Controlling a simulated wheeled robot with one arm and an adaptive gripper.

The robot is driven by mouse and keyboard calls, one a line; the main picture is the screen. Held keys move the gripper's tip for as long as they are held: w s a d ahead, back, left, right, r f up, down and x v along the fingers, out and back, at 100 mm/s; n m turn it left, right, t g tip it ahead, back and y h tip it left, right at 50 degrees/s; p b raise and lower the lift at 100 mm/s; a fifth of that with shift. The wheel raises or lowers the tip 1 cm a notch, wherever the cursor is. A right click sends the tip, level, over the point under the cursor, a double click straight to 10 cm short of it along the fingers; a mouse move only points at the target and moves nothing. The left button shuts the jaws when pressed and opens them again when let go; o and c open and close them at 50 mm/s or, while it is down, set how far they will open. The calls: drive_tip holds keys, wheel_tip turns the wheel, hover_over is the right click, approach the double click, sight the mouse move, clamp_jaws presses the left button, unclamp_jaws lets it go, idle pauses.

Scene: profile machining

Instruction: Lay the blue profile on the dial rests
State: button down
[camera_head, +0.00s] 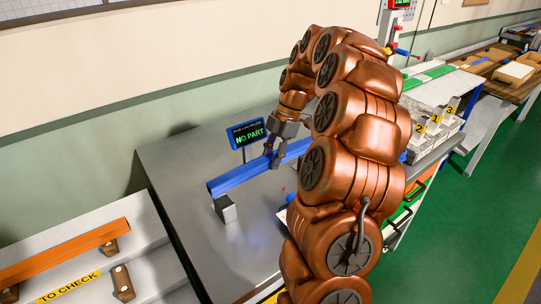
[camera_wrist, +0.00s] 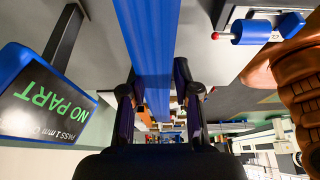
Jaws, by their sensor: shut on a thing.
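The blue profile (camera_head: 238,177) is a long bar, held roughly level over the grey bench. My gripper (camera_head: 274,161) is shut on it, right of its left end. In the wrist view the profile (camera_wrist: 152,45) runs between both fingers of my gripper (camera_wrist: 160,92). A grey rest block (camera_head: 226,210) stands under the profile's left end; I cannot tell whether they touch. My arm hides the profile's right part and any other rest. A blue dial gauge with a red tip (camera_wrist: 255,31) shows beside the profile in the wrist view.
A small screen (camera_head: 246,134) reading NO PART stands close behind the profile; it also shows in the wrist view (camera_wrist: 45,95). An orange profile (camera_head: 65,250) lies on the TO CHECK stand at left. Numbered bins (camera_head: 432,128) stand right. The bench's left part is clear.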

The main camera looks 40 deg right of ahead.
drive_tip(key=shift+d+f+b, duration=0.1)
drive_tip(key=shift+f+b, duration=0.05)
drive_tip(key=shift+b, duration=0.4)
drive_tip(key=shift+f+b, duration=0.15)
drive_tip(key=shift+b, duration=0.15)
drive_tip(key=shift+s+f+b, duration=0.1)
drive_tip(key=shift+f+b, duration=1.4)
drive_tip(key=shift+f, duration=0.4)
drive_tip(key=shift+f+b, duration=0.3)
drive_tip(key=shift+b, duration=0.05)
drive_tip(key=c, duration=0.8)
unclamp_jaws()
drive_tip(key=shift+o, duration=0.2)
drive_tip(key=shift+d, duration=0.1)
drive_tip(key=shift+v, duration=3.7)
drive_tip(key=shift+r, duration=0.1)
